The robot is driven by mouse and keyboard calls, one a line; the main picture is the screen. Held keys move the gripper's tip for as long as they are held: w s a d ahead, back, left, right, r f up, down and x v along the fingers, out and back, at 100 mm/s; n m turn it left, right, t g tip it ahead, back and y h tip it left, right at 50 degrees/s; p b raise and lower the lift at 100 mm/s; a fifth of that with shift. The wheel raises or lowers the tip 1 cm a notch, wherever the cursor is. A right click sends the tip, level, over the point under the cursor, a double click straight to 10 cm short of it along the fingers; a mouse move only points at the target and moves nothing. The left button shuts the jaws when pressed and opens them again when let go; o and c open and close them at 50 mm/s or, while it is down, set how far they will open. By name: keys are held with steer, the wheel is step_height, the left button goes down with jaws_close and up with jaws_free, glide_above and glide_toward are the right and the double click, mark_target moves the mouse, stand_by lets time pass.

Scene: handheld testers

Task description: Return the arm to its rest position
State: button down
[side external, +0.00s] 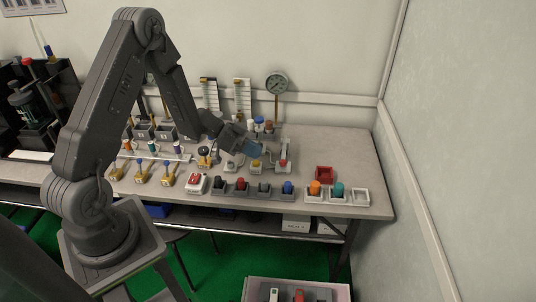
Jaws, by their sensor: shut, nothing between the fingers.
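My gripper (254,149) hangs at the end of my bent arm over the middle of the bench (345,150), above the rows of small testers. It is shut and appears empty; its fingertips are small and hard to make out. It sits close above and behind a yellow-based piece (256,166), and I cannot tell whether they touch. A piece with a red part (283,163) stands just to the right.
Coloured items stand in trays along the front edge, including an orange one (315,187) and a teal one (338,189). A dial gauge (277,83) rises at the back. The bench's right end is clear.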

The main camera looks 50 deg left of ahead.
steer(key=s+d+r+g+y, duration=0.1)
steer(key=s+d+r+g, duration=0.3)
steer(key=r, duration=0.3)
steer(key=s+d+r+g+y, duration=0.1)
steer(key=s+d+r+g, duration=0.1)
steer(key=s+d+r, duration=0.5)
steer(key=s+r+n+t+y, duration=0.4)
steer(key=s+r+n+y, duration=0.3)
steer(key=s, duration=0.4)
steer(key=shift+d+r+y, duration=0.15)
steer(key=shift+r+y, duration=0.55)
steer(key=shift+r, duration=0.7)
steer(key=shift+s, duration=0.1)
